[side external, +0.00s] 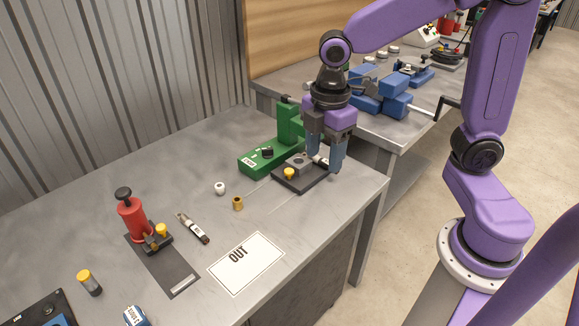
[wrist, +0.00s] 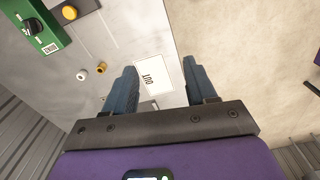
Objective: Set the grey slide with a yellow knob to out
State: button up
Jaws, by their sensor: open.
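The grey slide (side external: 295,161) sits on a dark base plate (side external: 307,184) near the right end of the bench, beside a green device. Its yellow knob (side external: 289,174) is at the front left of the base. The knob (wrist: 69,12) also shows at the top left of the wrist view. A white card marked OUT (side external: 262,268) lies on the bench nearer the front; the wrist view shows this card (wrist: 160,80) between the fingers. My gripper (side external: 324,163) is open, pointing down, just right of the knob in the side view and apart from it. Its fingers partly hide the slide.
The green device (side external: 262,160) stands close behind the slide. A red device (side external: 132,218) with another yellow knob is at the left. A white bead, a brass piece and a small tool lie between. The bench's right edge is near.

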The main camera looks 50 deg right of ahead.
jog(key=w+d+f+n, duration=0.15)
jog(key=w+d, duration=0.25)
jog(key=w, duration=0.7)
jog(key=n, duration=0.3)
send_near(289, 170)
notch_tip(289, 170, down, 8)
jog(key=shift+w+a+f, duration=0.1)
jog(key=shift+a+f, duration=0.05)
jog(key=shift+f, duration=0.1)
grip_shut()
jog(key=a, duration=1.1)
jog(key=shift+a, duration=0.35)
